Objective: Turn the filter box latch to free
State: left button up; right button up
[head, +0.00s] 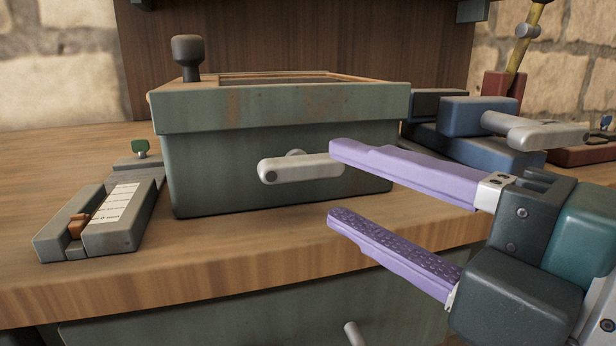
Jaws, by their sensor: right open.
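The filter box (240,165) is a grey-green box with a lid and rusty marks, standing on the wooden bench top. Its latch (300,169) is a light grey bar on the front face, lying close to horizontal. My right gripper (332,182) comes in from the right with two purple fingers, one above the other. It is open, with nothing between the fingers. The upper fingertip is just at the right end of the latch in the picture; I cannot tell whether they touch. The lower fingertip is below the latch. My left gripper is not in view.
A black knob (187,56) stands on the box lid. A grey block with a paper label (115,206) lies to the left. A blue block with a grey lever (536,131) stands to the right. The bench's front edge (180,280) is clear.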

aim_at(310, 172)
jog(key=x, duration=0.5)
jog(key=shift+b, duration=0.35)
grip_shut()
